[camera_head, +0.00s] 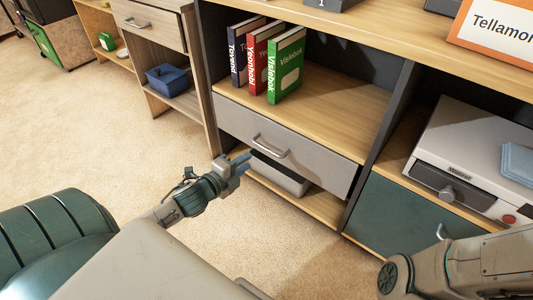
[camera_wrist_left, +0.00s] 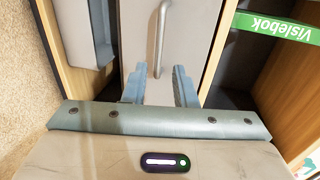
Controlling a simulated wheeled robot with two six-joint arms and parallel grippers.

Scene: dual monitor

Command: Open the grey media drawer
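The grey media drawer (camera_head: 315,158) sits in the wooden cabinet below a shelf of books, and its front looks flush with the cabinet. Its bar handle (camera_head: 270,147) is on the front. My left gripper (camera_head: 243,163) is in front of the drawer, close to the handle. In the left wrist view the drawer front (camera_wrist_left: 185,40) fills the middle. The handle (camera_wrist_left: 160,40) lies ahead of and between the two spread fingers of my left gripper (camera_wrist_left: 159,86), which are open and empty. My right arm enters at the lower right of the head view; its gripper does not show.
Several books (camera_head: 285,65) stand on the shelf above. A grey box (camera_head: 280,174) lies in the compartment below the drawer. A green drawer (camera_head: 400,215) and a printer-like device (camera_head: 475,150) are at right. Carpet (camera_head: 120,130) is clear at left.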

